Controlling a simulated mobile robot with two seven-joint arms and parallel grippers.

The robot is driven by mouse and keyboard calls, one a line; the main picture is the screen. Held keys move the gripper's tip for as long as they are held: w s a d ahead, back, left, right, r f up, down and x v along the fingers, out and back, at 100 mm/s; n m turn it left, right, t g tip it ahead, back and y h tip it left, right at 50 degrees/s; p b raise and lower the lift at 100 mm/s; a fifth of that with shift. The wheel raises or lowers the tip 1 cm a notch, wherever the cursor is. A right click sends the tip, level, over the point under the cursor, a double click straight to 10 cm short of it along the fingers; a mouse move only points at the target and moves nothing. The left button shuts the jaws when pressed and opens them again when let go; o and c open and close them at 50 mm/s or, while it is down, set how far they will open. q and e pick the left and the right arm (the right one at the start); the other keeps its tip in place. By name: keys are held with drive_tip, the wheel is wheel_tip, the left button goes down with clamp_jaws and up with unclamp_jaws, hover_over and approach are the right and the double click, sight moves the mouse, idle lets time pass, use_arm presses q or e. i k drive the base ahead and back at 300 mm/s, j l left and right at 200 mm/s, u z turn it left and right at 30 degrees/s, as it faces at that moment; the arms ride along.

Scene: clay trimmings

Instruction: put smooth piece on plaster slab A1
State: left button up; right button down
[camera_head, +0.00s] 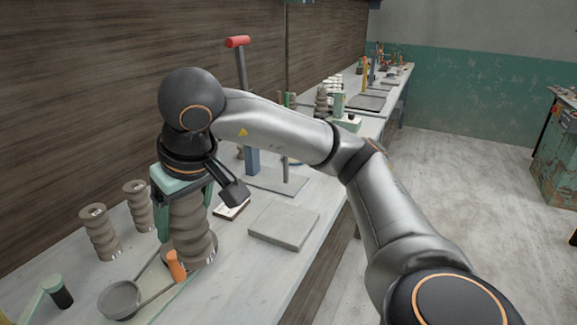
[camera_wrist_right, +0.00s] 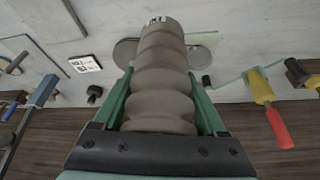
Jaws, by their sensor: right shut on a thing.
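My right gripper (camera_head: 182,205) has its green fingers shut around a tall brown-grey clay piece (camera_head: 192,238) with wavy, ribbed sides. The piece is upright near the front left of the bench. In the right wrist view the piece (camera_wrist_right: 162,75) fills the space between the fingers and bears a small label at its far end. I cannot tell whether its base touches the surface below. A flat grey square slab (camera_head: 283,225) lies bare on the bench to the right of the gripper; no A1 mark is readable. My left gripper is not in view.
Two similar ribbed pieces (camera_head: 100,233) (camera_head: 139,206) stand at left. A round grey pan-like tool (camera_head: 119,299) and an orange-handled tool (camera_head: 176,266) lie close by the held piece. A red-handled upright post (camera_head: 240,70) stands farther back.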

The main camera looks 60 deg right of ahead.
sight(280, 211)
drive_tip(key=l, duration=1.35)
drive_tip(key=i+u, duration=0.05)
drive_tip(key=i, duration=0.05)
